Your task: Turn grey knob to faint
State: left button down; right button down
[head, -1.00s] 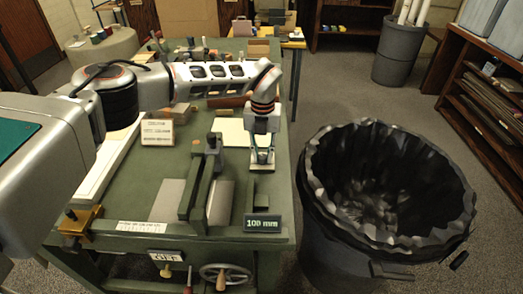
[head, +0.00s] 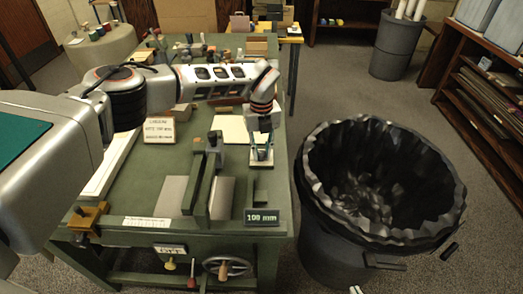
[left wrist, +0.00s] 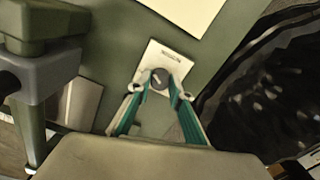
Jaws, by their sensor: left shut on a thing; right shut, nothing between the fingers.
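The grey knob (left wrist: 159,80) is small, dark and round with a pale pointer mark. It sits on a white plate (left wrist: 163,62) on the green bench, seen in the left wrist view. The plate's lettering is too small to read, so I cannot tell which setting the pointer is at. My left gripper (left wrist: 160,89) points down with its two teal-sided fingers on either side of the knob, shut on it. In the head view my left gripper (head: 262,158) is at the bench's right side, and its fingers largely hide the knob.
A "100 mm" display (head: 262,216) stands at the bench's front right corner. A grey-green clamp-like fixture (head: 203,180) stands left of the gripper. A pale sheet (head: 230,130) lies behind. A large black-lined bin (head: 378,225) stands close to the bench's right.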

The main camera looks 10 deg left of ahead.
aim_at(261, 153)
pick_arm(q)
jog(key=c, duration=1.8)
grip_release()
notch_tip(261, 153, up, 12)
jog(key=shift+f, duration=0.1)
